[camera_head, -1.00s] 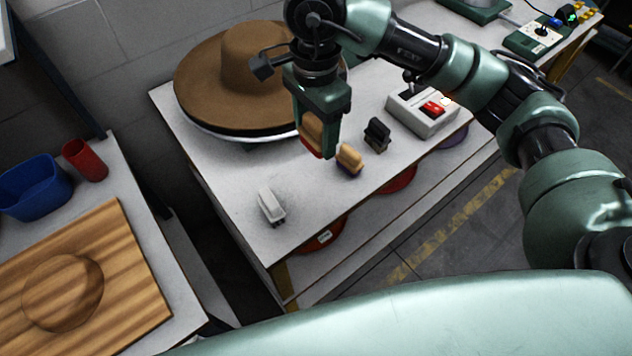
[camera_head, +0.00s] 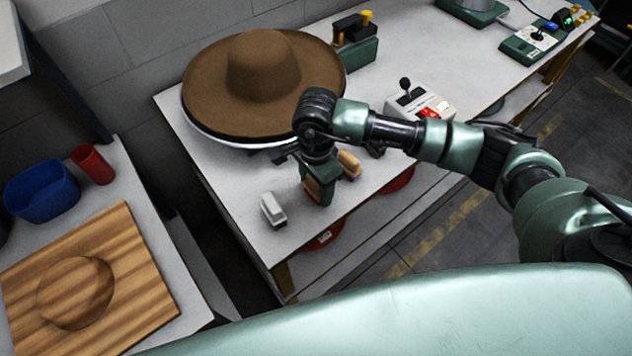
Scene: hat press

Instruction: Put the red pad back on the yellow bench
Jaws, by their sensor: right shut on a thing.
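My right gripper (camera_head: 319,194) is shut on a tan-backed pad (camera_head: 311,186), whose red underside showed a moment ago. It is low over the white-topped bench with yellow legs (camera_head: 228,205), between a white pad (camera_head: 273,209) and a tan pad with a dark blue-purple base (camera_head: 348,164). The fingers partly cover the held pad. I cannot tell whether its underside touches the bench top. My left gripper is not in view.
A brown hat (camera_head: 265,75) sits on a round stand at the back of the bench. A grey control box (camera_head: 420,105) with a lever stands right. A dark pad (camera_head: 376,150) is mostly hidden behind my arm. At left are a wooden board (camera_head: 130,265), blue bin (camera_head: 42,190) and red cup (camera_head: 93,165).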

